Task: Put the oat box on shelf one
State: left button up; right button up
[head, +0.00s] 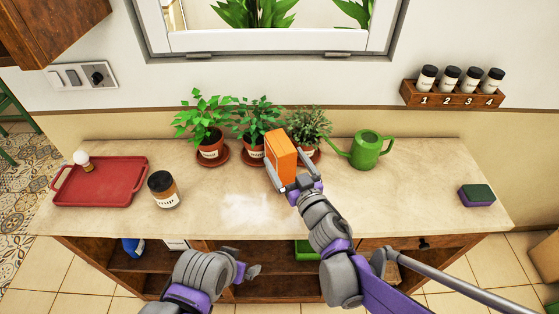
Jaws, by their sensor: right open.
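An orange box (281,151), probably the oat box, stands upright on the countertop in front of the potted plants; no lettering is readable. My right gripper (289,172) is open at the box, with its fingers about the box's lower part. I cannot tell whether they touch it. My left gripper (250,270) hangs in front of the counter's front edge, low in the view; its jaws are not clear. Open wooden shelves (265,288) lie under the counter, partly hidden by my arms. No label marks which is shelf one.
Three potted plants (209,149) stand behind the box, with a green watering can (366,149) to their right. A dark-lidded jar (163,190) and a red tray (101,183) are at left. A sponge (477,195) lies far right. White powder (248,208) covers the middle front.

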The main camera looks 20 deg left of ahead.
aim_at(280, 147)
jog(key=x, duration=0.2)
jog(key=p+x, duration=0.1)
jog(key=x, duration=0.2)
jog(key=shift+w+d, duration=0.1)
jog(key=shift+w, duration=0.3)
jog(key=shift+s, duration=0.1)
jog(key=shift+c, duration=0.7)
grip_shut()
